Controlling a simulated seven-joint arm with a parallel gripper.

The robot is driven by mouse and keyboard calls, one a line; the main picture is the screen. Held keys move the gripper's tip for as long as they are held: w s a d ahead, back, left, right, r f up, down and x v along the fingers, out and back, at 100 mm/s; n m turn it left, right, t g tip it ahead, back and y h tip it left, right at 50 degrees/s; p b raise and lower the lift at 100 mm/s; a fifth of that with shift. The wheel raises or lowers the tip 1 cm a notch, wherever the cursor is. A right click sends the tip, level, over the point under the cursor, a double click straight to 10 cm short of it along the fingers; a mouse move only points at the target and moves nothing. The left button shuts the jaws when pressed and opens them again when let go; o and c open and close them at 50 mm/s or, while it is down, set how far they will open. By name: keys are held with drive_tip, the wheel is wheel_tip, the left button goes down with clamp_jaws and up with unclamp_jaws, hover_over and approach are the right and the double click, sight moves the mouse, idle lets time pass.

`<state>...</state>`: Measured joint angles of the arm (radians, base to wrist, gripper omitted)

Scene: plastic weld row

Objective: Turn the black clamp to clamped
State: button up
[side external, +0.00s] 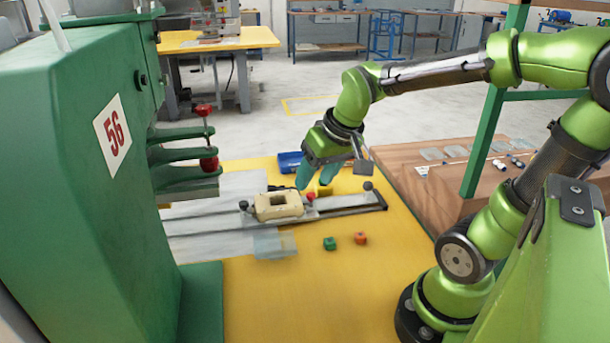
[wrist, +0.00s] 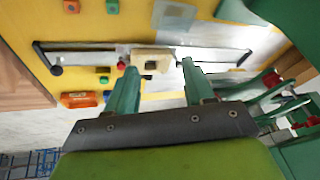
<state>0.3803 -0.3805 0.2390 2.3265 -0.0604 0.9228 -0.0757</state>
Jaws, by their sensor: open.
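A small black knob (side external: 243,205), which looks like the black clamp, sits at the left end of a cream block (side external: 278,207) on the rail fixture in the side view. Whether it is clamped is too small to tell. A red knob (side external: 310,197) is at the block's right end. The block (wrist: 150,60) and red knob (wrist: 121,65) also show in the wrist view, where I cannot clearly make out the black one near my right finger. My gripper (side external: 315,178) is open and empty, pointing down above and behind the block's right end. Its teal fingers (wrist: 161,68) spread near the block in the wrist view.
A black ball (side external: 368,186) tips the rail's right end. Green (side external: 329,243) and orange (side external: 360,238) blocks lie on the yellow table in front. A blue bin (side external: 290,162) stands behind. The green machine (side external: 90,190), with projecting arms (side external: 185,155), crowds the left.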

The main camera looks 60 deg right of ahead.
drive_tip(key=shift+s+a+r+t, duration=0.25)
drive_tip(key=shift+s+a, duration=0.1)
drive_tip(key=shift+s, duration=0.2)
drive_tip(key=shift+s+a+r+t, duration=0.2)
drive_tip(key=shift+s+a, duration=0.1)
drive_tip(key=shift+s, duration=0.2)
drive_tip(key=shift+c, duration=0.8)
drive_tip(key=shift+m+g, duration=0.5)
drive_tip(key=shift+g, duration=0.25)
drive_tip(key=w+d+f, duration=0.2)
drive_tip(key=d, duration=0.1)
drive_tip(key=shift+w+f, duration=0.1)
drive_tip(key=shift+f, duration=0.15)
drive_tip(key=shift+c, duration=0.6)
drive_tip(key=n+y, duration=0.1)
drive_tip(key=n, duration=0.7)
approach(244, 203)
drive_tip(key=x, duration=0.8)
